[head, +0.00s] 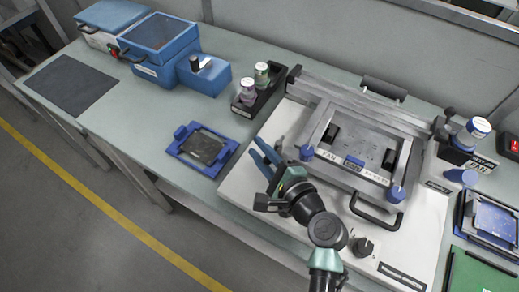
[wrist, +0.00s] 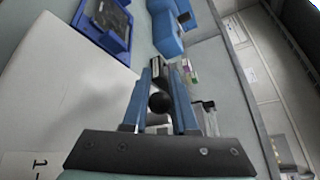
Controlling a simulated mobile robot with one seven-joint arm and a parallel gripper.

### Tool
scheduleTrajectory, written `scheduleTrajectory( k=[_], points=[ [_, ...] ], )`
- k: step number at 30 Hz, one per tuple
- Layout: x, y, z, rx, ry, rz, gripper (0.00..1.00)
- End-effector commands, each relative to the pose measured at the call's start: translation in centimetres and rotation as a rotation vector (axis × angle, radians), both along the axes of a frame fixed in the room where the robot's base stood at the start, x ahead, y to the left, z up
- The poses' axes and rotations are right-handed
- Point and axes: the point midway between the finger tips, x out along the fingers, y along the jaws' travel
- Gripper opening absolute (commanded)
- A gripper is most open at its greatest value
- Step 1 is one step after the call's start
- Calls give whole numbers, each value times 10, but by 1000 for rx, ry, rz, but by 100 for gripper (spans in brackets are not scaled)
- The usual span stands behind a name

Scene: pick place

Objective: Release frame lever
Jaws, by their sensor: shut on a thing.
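The grey metal frame (head: 357,150) lies closed and flat on a white base (head: 240,190), with blue corner knobs and a label strip along its front. My gripper (head: 257,147) is at the left side of the frame, low over the white base. In the wrist view, the blue fingers of my gripper (wrist: 160,72) are shut on a round black knob (wrist: 160,103), which I take to be the end of the frame lever. The rest of the lever is hidden by the fingers in the head view.
A blue tray (head: 202,148) with a dark plate lies left of the base. A black rack (head: 253,108) with bottles stands behind my gripper. A black handle (head: 376,212) and dial (head: 362,247) are at the front of the base.

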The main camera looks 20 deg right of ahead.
Motion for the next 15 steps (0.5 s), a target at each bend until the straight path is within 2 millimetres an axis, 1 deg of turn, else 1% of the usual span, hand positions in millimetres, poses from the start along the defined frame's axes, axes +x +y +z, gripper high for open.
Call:
scheduleTrajectory(
  k=[3, 4, 8, 9, 15],
  points=[
    [0, 0, -1, 1, 2, -2, 0],
    [0, 0, -1, 1, 2, -2, 32],
    [0, 0, -1, 1, 1, -2, 55],
    [0, 0, -1, 1, 1, -2, 57],
    [0, 0, 0, 0, 1, -2, 57]
  ],
)
